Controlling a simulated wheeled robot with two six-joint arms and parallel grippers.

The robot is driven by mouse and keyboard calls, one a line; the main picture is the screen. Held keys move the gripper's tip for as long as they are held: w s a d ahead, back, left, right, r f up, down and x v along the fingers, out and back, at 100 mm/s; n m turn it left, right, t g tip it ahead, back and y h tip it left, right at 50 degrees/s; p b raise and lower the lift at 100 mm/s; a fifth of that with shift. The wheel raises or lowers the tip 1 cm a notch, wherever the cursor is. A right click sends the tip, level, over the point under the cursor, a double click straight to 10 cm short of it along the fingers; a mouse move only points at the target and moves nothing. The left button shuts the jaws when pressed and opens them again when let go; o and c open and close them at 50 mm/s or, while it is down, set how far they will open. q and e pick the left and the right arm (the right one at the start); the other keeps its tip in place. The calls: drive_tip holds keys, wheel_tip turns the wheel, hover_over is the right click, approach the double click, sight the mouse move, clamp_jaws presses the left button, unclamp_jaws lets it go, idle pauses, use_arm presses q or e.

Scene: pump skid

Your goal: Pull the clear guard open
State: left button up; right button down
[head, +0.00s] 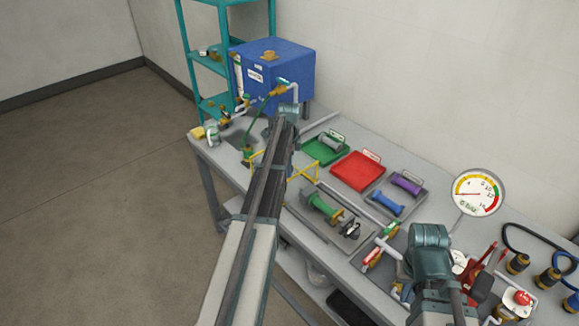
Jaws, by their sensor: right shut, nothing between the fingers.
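I cannot clearly make out a clear guard. Yellow bars (303,170) show on both sides of my left arm above the bench. They may be a frame or a handwheel, and the arm hides their middle. My left arm (262,200) reaches from the bottom centre over the bench to near the blue tank. Its gripper is around the far end of the arm, and its fingers cannot be made out. My right arm (430,255) is bent over the right part of the bench. Its fingers are mostly hidden by its own links; the gripper is shut and empty.
A blue tank (282,68) stands at the back by a teal shelf (194,60). Green, red (357,171) and grey trays lie mid-bench, with a green pump part (322,207) in front. A dial gauge (476,193), red levers and dark connectors crowd the right. Floor at left is clear.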

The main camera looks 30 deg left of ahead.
use_arm(q)
drive_tip(key=shift+o, duration=1.4)
wheel_tip(320, 180, up, 14)
drive_tip(key=p, duration=1.4)
drive_tip(key=shift+f, duration=0.1)
drive_tip(key=s+d+f+n+b, duration=0.1)
drive_tip(key=s+d+f+b, duration=0.25)
drive_tip(key=d, duration=0.45)
drive_tip(key=s+d+f+n+b, duration=0.2)
drive_tip(key=s+d+f+b, duration=0.15)
drive_tip(key=d, duration=0.45)
drive_tip(key=s+d+f+n+b, duration=0.1)
drive_tip(key=s+d+f+b, duration=0.1)
drive_tip(key=s+d, duration=0.35)
drive_tip(key=s+d+f+n+b, duration=0.2)
drive_tip(key=s+d+f+b, duration=0.1)
drive_tip(key=s+d, duration=0.4)
drive_tip(key=s+d+f+n+y+b, duration=0.1)
drive_tip(key=s+d+f+n+b, duration=0.1)
drive_tip(key=s+d+f+b, duration=0.2)
drive_tip(key=s+d, duration=0.3)
drive_tip(key=d, duration=0.2)
drive_tip(key=shift+s+f+n+b, duration=0.2)
drive_tip(key=shift+f+n+b, duration=0.05)
drive_tip(key=shift+n+b, duration=0.15)
